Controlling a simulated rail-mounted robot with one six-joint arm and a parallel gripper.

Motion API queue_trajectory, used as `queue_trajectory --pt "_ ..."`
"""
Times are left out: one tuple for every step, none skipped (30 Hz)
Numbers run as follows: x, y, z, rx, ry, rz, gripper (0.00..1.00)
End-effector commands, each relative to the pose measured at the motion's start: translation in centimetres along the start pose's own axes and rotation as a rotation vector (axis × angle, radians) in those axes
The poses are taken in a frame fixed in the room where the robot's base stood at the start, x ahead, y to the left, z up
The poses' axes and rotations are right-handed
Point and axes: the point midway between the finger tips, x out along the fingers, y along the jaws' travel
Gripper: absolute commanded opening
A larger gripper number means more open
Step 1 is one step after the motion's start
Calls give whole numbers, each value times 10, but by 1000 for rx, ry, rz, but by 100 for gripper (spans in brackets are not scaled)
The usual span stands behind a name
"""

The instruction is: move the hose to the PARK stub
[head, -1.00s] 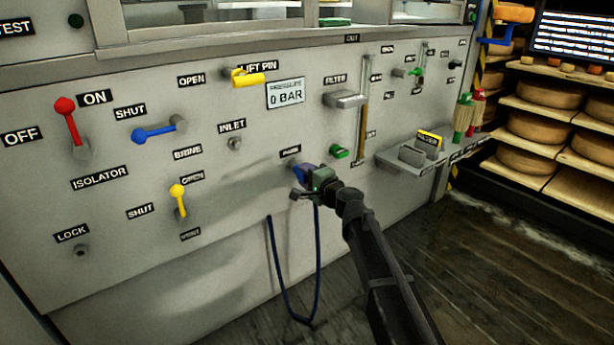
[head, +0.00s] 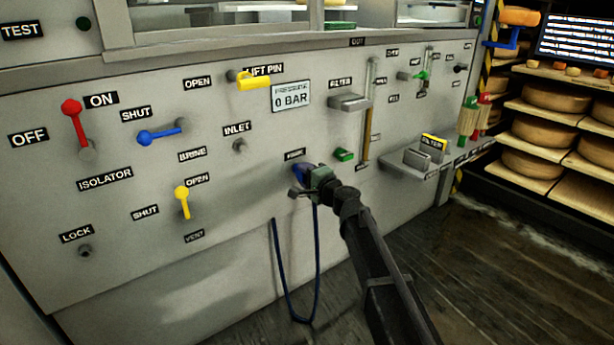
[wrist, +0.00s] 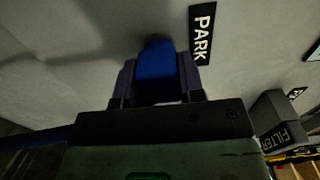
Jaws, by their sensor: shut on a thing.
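The blue hose (head: 278,270) hangs in a loop below the PARK label (head: 294,155) on the grey panel. Its blue end (wrist: 155,68) is between the fingers of my gripper (wrist: 156,80), which is shut on it. In the wrist view the end is against or very near the panel, just left of the PARK label (wrist: 202,35). The PARK stub itself is hidden, so I cannot tell whether the end is seated on it. In the head view my gripper (head: 303,178) partly covers the hose end. The INLET fitting (head: 239,146) is bare.
A blue lever (head: 160,134) and a yellow lever (head: 183,202) stick out at left. The gauge (head: 291,95) reads 0 BAR.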

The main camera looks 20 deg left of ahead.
Motion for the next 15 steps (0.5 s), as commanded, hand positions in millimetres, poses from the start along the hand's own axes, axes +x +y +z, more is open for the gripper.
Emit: queue_trajectory --pt "2 0 0 0 0 0 8" --pt "2 0 0 0 0 0 8" --pt "3 0 0 0 0 0 8" --pt "4 0 0 0 0 0 37" --pt "3 0 0 0 0 0 42" --pt "3 0 0 0 0 0 48" --pt "3 0 0 0 0 0 53" --pt "3 0 0 0 0 0 57" --pt "3 0 0 0 0 0 63" --pt "3 0 0 0 0 0 66" --pt "3 0 0 0 0 0 66" --pt "3 0 0 0 0 0 66" --pt "3 0 0 0 0 0 66" --pt "3 0 0 0 0 0 66" --pt "3 0 0 0 0 0 66"
